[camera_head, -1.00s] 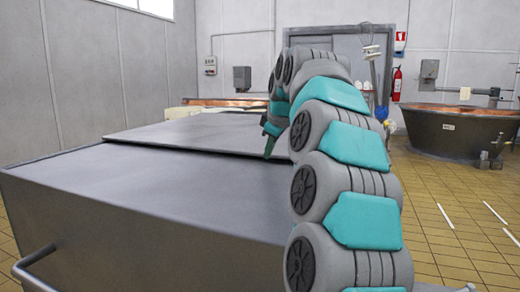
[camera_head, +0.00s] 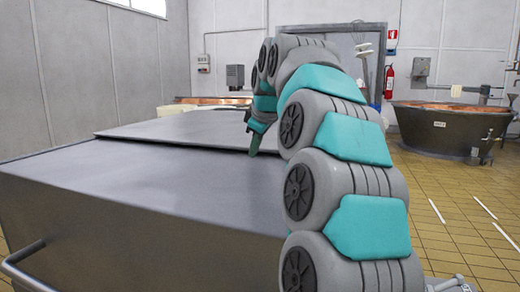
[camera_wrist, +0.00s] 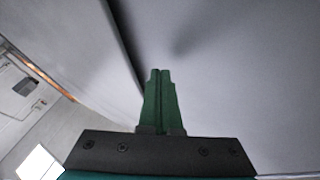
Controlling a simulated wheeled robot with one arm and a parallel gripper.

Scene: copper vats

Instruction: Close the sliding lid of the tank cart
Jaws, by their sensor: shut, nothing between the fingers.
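The tank cart (camera_head: 130,205) is a large grey metal box filling the lower left of the head view. Its sliding lid (camera_head: 190,124) is a flat grey panel over the far part of the top, with a raised near edge. My gripper (camera_head: 253,152) points down at the lid's near edge, towards its right end. In the wrist view my gripper's green fingers (camera_wrist: 160,75) are together with nothing between them. A dark edge line (camera_wrist: 122,45) runs just left of the fingertips there. I cannot tell whether the tips touch the lid.
A bar handle (camera_head: 22,262) sticks out at the cart's near left. A dark vat with a copper inside (camera_head: 447,128) stands at the back right. A fire extinguisher (camera_head: 389,82) hangs on the back wall. The tiled floor (camera_head: 450,215) on the right is mostly clear.

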